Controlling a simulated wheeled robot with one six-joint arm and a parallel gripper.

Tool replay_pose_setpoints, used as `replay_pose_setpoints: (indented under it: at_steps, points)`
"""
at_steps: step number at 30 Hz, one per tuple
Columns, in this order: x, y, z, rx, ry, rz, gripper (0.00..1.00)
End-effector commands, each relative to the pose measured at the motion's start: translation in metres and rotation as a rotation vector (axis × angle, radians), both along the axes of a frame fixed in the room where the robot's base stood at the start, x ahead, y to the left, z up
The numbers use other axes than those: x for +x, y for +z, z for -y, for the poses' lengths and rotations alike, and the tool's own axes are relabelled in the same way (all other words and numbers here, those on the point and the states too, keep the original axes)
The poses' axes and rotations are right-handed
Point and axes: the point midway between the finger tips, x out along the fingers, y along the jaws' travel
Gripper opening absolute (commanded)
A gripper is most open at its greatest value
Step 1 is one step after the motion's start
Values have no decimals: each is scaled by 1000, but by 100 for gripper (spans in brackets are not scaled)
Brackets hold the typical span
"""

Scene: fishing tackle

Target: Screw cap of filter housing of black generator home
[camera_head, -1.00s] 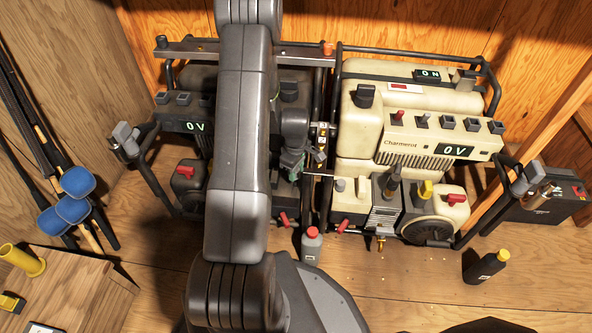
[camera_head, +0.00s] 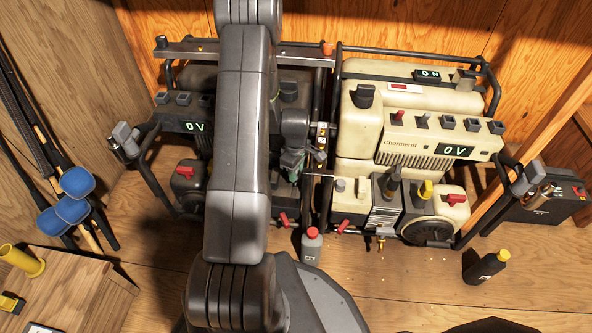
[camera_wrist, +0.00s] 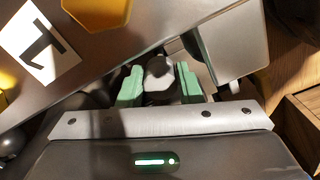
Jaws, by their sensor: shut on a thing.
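The black generator (camera_head: 185,142) stands at the back left in the head view, partly hidden behind my arm. Its display reads 0V. My gripper (camera_head: 293,163) is at its right side, low beside the frame bar. In the wrist view the green fingers of my gripper (camera_wrist: 159,84) are closed around a small grey many-sided cap (camera_wrist: 158,72). The cap sits between the two fingertips, near a dark panel. The filter housing under the cap is hidden, and I cannot tell how far the cap is seated.
A cream generator (camera_head: 415,110) stands close on the right, its display reading 0V. A red-capped bottle (camera_head: 311,247) stands in front between the two generators. A dark yellow-capped bottle (camera_head: 487,267) stands at the front right. Blue-headed sticks (camera_head: 75,195) lean at the left.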

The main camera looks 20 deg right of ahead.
Motion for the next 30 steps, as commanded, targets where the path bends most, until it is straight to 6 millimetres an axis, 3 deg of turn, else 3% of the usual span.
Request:
replay_pose_setpoints:
  at_steps: [30]
  points:
    - [0, -16, 0, 0, 6, 0, 10]
